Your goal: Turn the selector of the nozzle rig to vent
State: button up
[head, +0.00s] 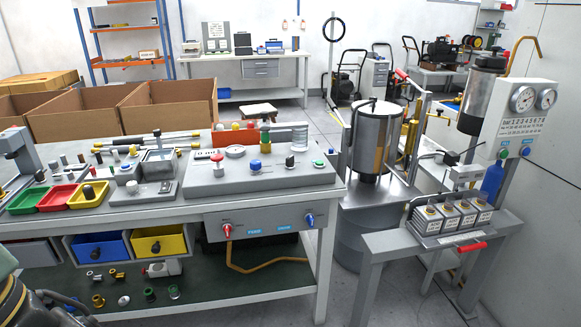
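No part is readably marked as the nozzle rig or as vent, so I cannot tell which control is the selector. A grey panel under the bench top (270,219) carries a red lever (227,231) at left and a blue lever (309,220) at right, with small blue labels between them. At right, a gauge stand (519,110) has two round dials, a printed scale, and a green and a blue knob. Part of my arm shows at the lower left corner, with dark parts of what seems my gripper (62,305), cut off by the frame edge. Its fingertips are not clear.
A control box (258,178) with several knobs stands on the bench. Coloured trays (62,197) lie at left. A steel tank (376,140) stands right of the bench. A small table (392,241) bears several labelled grey blocks and a red handle. Cardboard boxes (85,112) stand behind.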

aim_at(289, 161)
jog(key=i+j+u, duration=0.25)
jog(key=i, duration=0.2)
jog(key=i+u, duration=0.2)
jog(key=i, duration=0.3)
jog(key=j, duration=0.1)
